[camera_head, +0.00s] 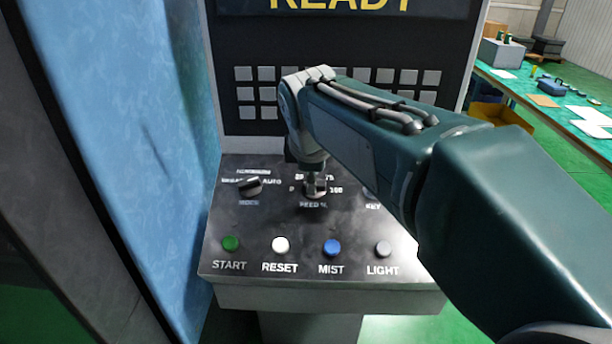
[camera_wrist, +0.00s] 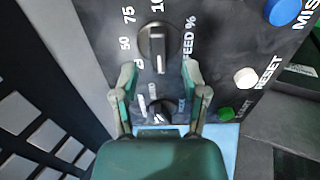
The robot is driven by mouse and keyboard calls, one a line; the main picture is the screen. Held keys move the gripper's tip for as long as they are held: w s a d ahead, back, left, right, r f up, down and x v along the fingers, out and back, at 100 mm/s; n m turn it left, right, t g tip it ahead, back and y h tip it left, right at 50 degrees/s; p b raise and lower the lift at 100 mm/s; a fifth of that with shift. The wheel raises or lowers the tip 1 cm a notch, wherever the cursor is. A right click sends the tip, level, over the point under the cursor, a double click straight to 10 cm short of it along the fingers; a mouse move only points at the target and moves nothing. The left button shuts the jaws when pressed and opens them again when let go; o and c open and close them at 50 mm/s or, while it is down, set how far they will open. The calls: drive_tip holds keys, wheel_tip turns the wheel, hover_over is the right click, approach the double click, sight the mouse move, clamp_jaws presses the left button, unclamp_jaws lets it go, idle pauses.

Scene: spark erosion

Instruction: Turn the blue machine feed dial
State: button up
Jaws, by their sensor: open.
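The feed dial (camera_wrist: 158,45) is a round black knob with a lighter pointer bar. It sits on the dark control panel (camera_head: 300,226) beside the "FEED %" label and the numbers 50 and 75. In the head view, the dial (camera_head: 316,190) is partly covered by my gripper (camera_head: 314,172), which is over it and points down. In the wrist view, my gripper (camera_wrist: 160,70) is open, with one finger on each side and the dial a little beyond the tips. No contact with the dial is visible.
A second black knob (camera_head: 250,186) sits left of the dial. Green START (camera_head: 231,243), white RESET (camera_head: 281,245), blue MIST (camera_head: 332,247) and grey LIGHT (camera_head: 383,249) buttons line the panel's front. A keypad (camera_head: 256,94) stands behind; a blue machine side (camera_head: 150,130) is at left.

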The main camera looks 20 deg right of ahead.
drive_tip(key=shift+x, duration=1.1)
drive_tip(key=shift+w+d+f, duration=0.1)
drive_tip(key=shift+d+f, duration=0.15)
drive_tip(key=shift+d, duration=0.1)
drive_tip(key=shift+a, duration=0.1)
clamp_jaws()
drive_tip(key=shift+a, duration=0.1)
